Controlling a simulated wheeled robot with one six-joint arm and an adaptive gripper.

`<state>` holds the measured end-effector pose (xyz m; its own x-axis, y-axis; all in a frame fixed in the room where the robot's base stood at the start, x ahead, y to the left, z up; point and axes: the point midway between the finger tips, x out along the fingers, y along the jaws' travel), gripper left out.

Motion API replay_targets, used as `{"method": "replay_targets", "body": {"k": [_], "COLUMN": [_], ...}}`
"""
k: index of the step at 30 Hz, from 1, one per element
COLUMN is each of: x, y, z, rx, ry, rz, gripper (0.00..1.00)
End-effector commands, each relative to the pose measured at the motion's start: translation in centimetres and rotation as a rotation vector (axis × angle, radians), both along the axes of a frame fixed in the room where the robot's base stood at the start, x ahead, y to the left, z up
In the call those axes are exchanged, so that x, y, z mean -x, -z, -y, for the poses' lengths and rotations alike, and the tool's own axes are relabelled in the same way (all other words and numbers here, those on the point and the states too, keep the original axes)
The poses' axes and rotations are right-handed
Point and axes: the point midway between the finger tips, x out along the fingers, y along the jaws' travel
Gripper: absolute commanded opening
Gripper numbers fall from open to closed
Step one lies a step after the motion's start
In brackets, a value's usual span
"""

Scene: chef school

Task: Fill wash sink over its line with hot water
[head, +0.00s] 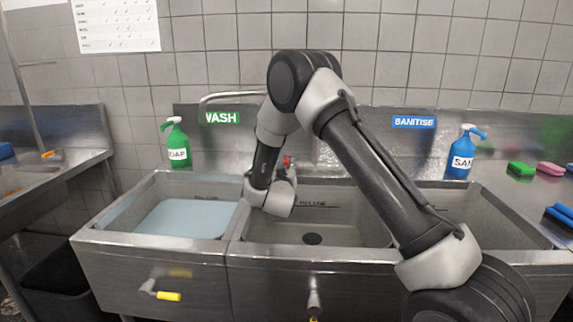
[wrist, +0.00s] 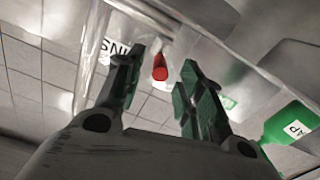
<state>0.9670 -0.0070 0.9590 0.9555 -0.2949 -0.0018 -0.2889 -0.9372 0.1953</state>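The wash sink (head: 88,232) is the left basin, under the green WASH sign (head: 222,117). It holds pale blue water (head: 185,218), whose back edge lies close to the dark fill-line mark (head: 206,198); I cannot tell exactly how the two levels compare. A curved metal spout (head: 232,94) reaches left over this basin, with no stream visible. A red tap handle (head: 287,161) is on the back wall, and it also shows in the wrist view (wrist: 160,68). My gripper (wrist: 162,75) is open, its fingertips on either side of the red handle in that view; contact is unclear.
The middle basin (head: 345,232) looks empty, with a dark drain. A green soap bottle (head: 177,145) and a blue sanitiser bottle (head: 463,155) stand on the back ledge. A yellow-tipped lever (head: 168,296) is on the wash sink's front. Sponges (head: 521,168) lie at the right.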

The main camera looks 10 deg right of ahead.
Motion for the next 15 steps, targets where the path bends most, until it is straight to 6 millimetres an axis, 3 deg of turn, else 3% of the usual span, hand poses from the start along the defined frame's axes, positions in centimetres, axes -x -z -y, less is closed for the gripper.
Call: {"method": "replay_targets", "body": {"k": [7,15], "x": [4.6,6.0], "y": [0.0,0.0], "z": [-1.5,-1.8], "rx": [0.002,0.0], "ry": [-0.003,0.0], "rz": [-0.001,0.0], "gripper": [0.38,0.38]}}
